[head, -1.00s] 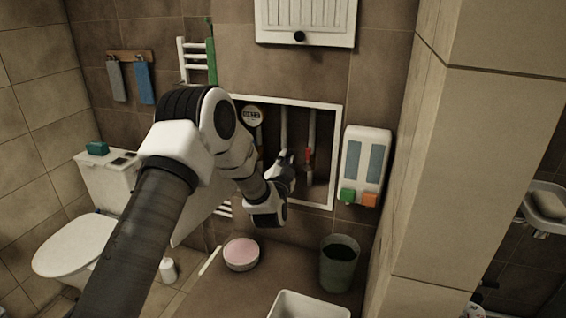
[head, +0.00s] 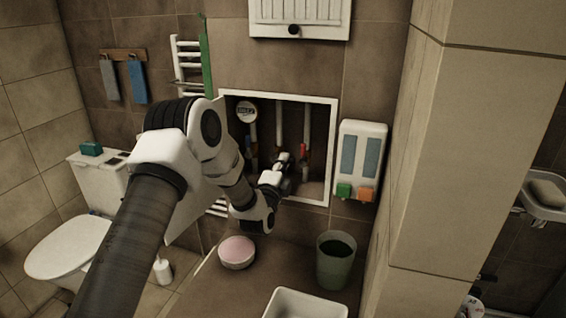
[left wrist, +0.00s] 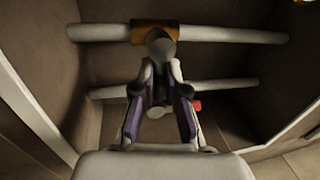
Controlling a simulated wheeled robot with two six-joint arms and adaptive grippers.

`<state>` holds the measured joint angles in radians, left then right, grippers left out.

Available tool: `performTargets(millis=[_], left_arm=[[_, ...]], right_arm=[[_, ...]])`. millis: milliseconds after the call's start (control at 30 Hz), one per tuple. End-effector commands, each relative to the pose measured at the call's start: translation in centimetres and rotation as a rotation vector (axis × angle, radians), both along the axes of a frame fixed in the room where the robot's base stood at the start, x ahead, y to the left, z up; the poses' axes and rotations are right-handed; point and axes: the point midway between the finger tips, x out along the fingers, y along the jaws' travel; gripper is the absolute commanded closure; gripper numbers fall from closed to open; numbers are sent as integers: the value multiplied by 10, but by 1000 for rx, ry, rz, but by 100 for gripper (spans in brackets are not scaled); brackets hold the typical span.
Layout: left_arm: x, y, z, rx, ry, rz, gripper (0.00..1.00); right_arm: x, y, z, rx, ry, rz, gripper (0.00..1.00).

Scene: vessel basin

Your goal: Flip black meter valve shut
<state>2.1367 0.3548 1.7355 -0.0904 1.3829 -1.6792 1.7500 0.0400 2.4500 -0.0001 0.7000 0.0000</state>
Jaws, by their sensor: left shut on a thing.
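My left gripper (head: 284,160) reaches into the wall niche at the middle pipe (head: 280,122). In the left wrist view the two purple-padded fingers of the gripper (left wrist: 161,72) are closed in on the grey valve handle (left wrist: 161,45). This handle stands in front of a brass fitting (left wrist: 141,32) on a pale pipe. The gripper is shut on the handle, whose lower part is partly hidden between the fingers. In the head view the fingers and wrist hide the valve, and its black colour is hard to make out. My right gripper is not in view.
A red handle (head: 303,149) sits on the neighbouring right pipe, close to the gripper. A round meter (head: 246,111) is at the niche's left. The white niche frame (head: 333,150) bounds the space. A dispenser (head: 361,160) hangs right; a bin (head: 336,262) stands below.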

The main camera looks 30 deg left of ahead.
Motion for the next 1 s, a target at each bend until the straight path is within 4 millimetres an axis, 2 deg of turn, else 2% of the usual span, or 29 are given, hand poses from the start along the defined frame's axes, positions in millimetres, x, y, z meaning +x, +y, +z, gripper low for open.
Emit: performTargets(millis=[633, 700, 733, 1000], left_arm=[[0, 0, -3, 62, 18, -2, 100], [0, 0, -4, 62, 19, -2, 70], [0, 0, -3, 61, 18, -2, 63], [0, 0, -3, 60, 17, -1, 63]], right_arm=[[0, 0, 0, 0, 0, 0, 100], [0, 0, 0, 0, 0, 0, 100], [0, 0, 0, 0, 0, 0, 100], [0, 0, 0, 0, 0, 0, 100]])
